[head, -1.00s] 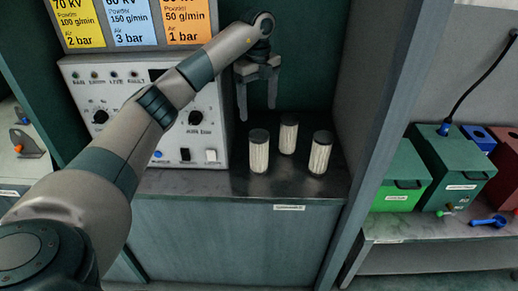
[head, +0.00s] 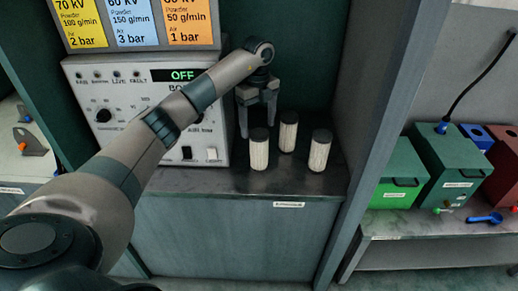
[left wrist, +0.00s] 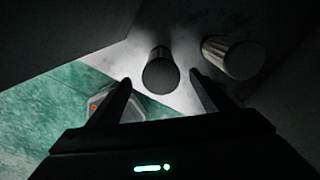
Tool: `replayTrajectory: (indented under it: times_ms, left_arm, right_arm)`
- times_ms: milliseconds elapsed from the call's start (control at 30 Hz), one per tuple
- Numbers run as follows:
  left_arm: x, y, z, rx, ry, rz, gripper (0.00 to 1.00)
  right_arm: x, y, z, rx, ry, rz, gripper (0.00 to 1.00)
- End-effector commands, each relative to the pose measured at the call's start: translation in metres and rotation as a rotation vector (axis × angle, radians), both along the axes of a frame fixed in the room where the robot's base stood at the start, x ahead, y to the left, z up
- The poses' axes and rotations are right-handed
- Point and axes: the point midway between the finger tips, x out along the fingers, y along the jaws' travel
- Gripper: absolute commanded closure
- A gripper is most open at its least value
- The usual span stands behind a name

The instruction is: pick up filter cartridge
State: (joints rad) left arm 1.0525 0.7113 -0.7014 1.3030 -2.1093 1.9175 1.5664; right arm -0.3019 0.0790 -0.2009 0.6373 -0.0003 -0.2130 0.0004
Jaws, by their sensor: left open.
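Three pale pleated filter cartridges with dark caps stand upright on the dark shelf top: a front left one (head: 259,153), a back middle one (head: 288,136) and a right one (head: 320,153). My left gripper (head: 258,124) is open and points down, its tips close to the front left cartridge's cap. In the left wrist view the open fingers (left wrist: 160,80) flank one cartridge's round dark cap (left wrist: 160,76), with nothing held. A second cartridge (left wrist: 235,59) lies to the right in that view. Which cartridges these two are is not certain. My right gripper is out of view.
A white control box (head: 88,119) with an OFF display stands just left of the cartridges. A dark upright panel (head: 372,130) bounds the bay on the right. Beyond it, green bins (head: 400,170) sit on another shelf. Free shelf top lies in front of the cartridges.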

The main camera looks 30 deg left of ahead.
Motion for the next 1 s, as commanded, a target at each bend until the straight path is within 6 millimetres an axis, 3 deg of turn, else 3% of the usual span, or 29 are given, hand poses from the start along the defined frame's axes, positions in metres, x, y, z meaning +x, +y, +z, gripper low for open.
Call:
replayTrajectory:
  times_ms: [300,767,1000]
  left_arm:
    - [0.0,0.0,-0.044,0.0,0.002,0.001,0.26]
    - [0.0,0.0,-0.05,0.0,0.0,0.0,0.26]
    - [-0.001,-0.003,-0.068,-0.001,0.003,0.001,0.26]
  right_arm:
    - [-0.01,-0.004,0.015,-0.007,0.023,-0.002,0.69]
    - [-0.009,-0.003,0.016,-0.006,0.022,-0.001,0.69]
    - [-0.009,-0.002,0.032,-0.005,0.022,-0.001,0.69]
